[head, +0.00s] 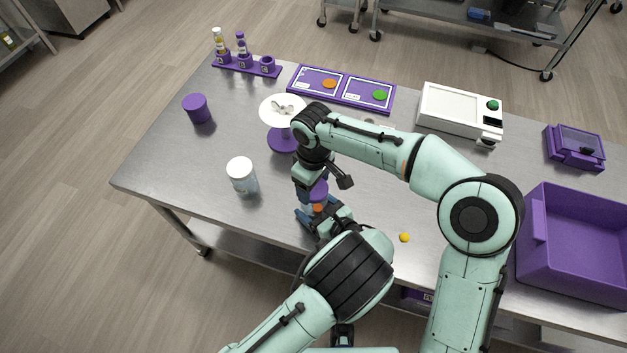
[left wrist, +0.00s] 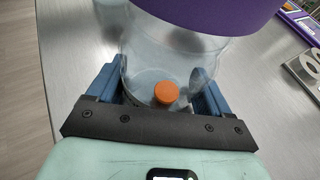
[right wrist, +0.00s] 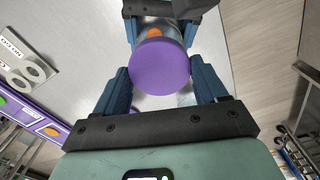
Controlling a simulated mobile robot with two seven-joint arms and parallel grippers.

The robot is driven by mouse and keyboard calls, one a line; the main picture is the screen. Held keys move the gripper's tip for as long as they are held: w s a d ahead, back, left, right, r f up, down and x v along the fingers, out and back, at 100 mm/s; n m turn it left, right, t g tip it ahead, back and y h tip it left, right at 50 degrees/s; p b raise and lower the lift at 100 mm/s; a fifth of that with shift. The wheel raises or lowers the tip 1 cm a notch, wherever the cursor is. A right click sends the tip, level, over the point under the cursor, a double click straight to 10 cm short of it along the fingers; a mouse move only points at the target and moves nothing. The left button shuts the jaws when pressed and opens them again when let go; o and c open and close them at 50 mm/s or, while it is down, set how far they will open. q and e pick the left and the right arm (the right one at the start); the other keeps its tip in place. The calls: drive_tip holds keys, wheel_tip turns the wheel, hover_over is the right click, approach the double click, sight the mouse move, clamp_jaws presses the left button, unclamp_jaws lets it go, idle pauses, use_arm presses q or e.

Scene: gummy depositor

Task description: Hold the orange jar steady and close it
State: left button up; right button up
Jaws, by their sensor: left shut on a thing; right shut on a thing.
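The orange jar is clear and holds one orange gummy (left wrist: 167,93); its transparent wall (left wrist: 150,58) shows in the left wrist view. My left gripper (left wrist: 155,90) is shut around the lower part of the jar, which looks upright. A purple lid (right wrist: 160,68) is at the jar's mouth; it also shows in the head view (head: 319,190). My right gripper (right wrist: 161,82) comes from above and is shut on the lid. Whether the lid is fully seated cannot be told. In the head view my arms partly hide the jar.
A white-capped jar (head: 241,175), a purple cylinder (head: 197,108) and a purple stand with a white top (head: 284,140) are to the left. A purple sorting board (head: 341,88) and white device (head: 459,110) lie behind. A yellow gummy (head: 405,237) and purple bin (head: 578,243) are right.

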drive_tip(key=shift+f, duration=0.65)
drive_tip(key=shift+f, duration=0.55)
use_arm(q)
clamp_jaws()
use_arm(e)
drive_tip(key=m, duration=2.1)
drive_tip(key=shift+d+m, duration=0.1)
drive_tip(key=shift+m, duration=0.2)
drive_tip(key=m, duration=0.7)
drive_tip(key=shift+m, duration=0.3)
